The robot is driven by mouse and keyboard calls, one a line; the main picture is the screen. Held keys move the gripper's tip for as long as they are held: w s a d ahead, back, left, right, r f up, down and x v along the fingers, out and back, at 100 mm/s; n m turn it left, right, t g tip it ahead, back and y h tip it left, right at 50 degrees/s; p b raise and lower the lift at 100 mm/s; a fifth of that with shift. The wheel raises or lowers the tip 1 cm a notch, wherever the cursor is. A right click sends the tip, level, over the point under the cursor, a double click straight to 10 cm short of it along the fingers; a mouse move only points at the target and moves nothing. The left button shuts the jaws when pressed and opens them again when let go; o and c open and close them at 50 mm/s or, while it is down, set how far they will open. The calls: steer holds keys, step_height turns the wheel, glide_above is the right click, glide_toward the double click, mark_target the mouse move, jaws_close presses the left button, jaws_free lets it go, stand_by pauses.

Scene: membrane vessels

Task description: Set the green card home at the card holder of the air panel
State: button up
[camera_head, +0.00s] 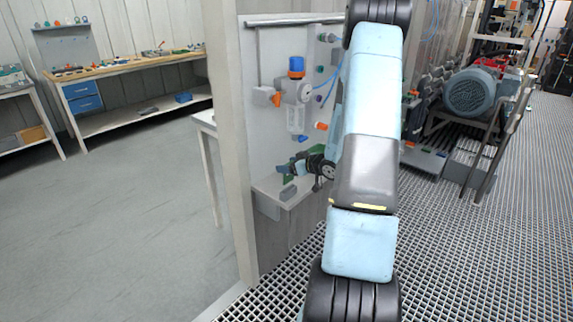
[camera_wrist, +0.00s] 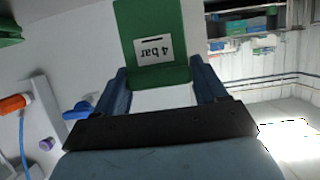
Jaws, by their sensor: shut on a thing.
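The green card (camera_wrist: 155,15) carries a white "4 bar" label with a dark slot above it. In the wrist view it stands out from between the fingertips of my gripper (camera_wrist: 160,78), which is shut on its near end. In the head view my gripper (camera_head: 300,168) is small and dark in front of the air panel (camera_head: 270,130), just above its small shelf. A bit of green (camera_head: 285,178) shows at its tip. Another green piece (camera_wrist: 8,32) is at the upper left of the wrist view; I cannot tell what it is. I cannot make out the card holder clearly.
The panel bears a regulator with a blue knob (camera_head: 296,65), a gauge, orange and blue fittings and a blue hose. A grey block (camera_head: 288,192) sits on the shelf. A wall post (camera_head: 230,130) stands left of the panel. A workbench (camera_head: 130,68) is far left.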

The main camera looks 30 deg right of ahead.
mark_target(290, 180)
steer(key=shift+f, duration=3.3)
steer(key=shift+f, duration=0.25)
steer(key=o, duration=1.1)
steer(key=shift+s, duration=0.1)
steer(key=shift+s+d+r, duration=0.1)
steer(key=shift+s, duration=0.05)
steer(key=v, duration=1.3)
steer(key=shift+s, duration=0.1)
